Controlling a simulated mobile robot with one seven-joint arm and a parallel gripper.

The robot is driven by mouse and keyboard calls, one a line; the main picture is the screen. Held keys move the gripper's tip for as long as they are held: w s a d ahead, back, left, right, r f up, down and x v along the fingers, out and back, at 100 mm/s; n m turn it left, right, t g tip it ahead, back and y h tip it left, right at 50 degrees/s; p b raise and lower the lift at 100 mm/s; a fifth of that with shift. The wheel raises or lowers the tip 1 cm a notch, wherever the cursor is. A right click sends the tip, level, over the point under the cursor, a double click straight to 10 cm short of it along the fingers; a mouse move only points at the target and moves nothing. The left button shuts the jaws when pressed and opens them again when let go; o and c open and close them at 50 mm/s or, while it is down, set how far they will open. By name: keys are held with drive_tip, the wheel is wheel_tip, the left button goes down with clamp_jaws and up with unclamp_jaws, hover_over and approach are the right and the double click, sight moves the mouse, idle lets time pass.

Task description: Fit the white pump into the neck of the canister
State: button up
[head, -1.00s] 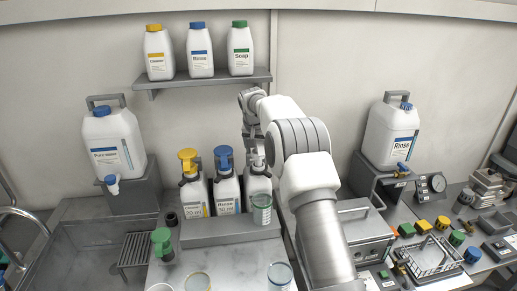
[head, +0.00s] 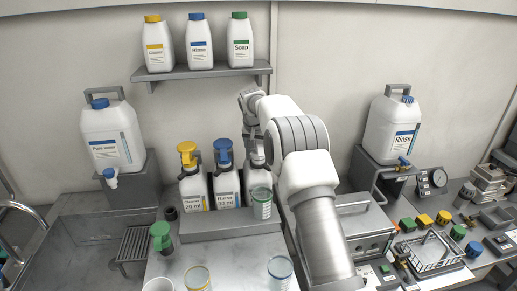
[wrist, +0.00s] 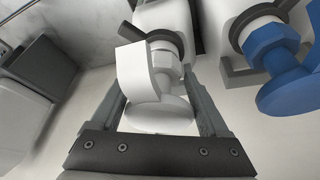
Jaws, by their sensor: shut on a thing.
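The white pump (wrist: 150,75) is between the two fingers of my gripper (wrist: 157,82) in the wrist view, with its broad round top towards me. My gripper is shut on it. Its lower end meets a dark ring at the neck of the white canister (wrist: 163,14). I cannot tell whether it is fully seated. In the head view the canister (head: 257,179) stands at the right of a row of three, partly behind a green-marked beaker. My arm hides the pump and most of my gripper there.
A canister with a blue pump (head: 223,152) stands close to the left, then one with a yellow pump (head: 187,154). The green-marked beaker (head: 262,203) stands in front. A loose green pump (head: 160,236) is at front left. A shelf (head: 205,75) with bottles is above.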

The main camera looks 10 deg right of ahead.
drive_tip(key=shift+f, duration=0.1)
drive_tip(key=o, duration=1.3)
drive_tip(key=shift+c, duration=0.2)
drive_tip(key=b+v, duration=0.1)
drive_tip(key=v, duration=1.6)
drive_tip(key=shift+s, duration=0.2)
drive_tip(key=shift+a, duration=0.15)
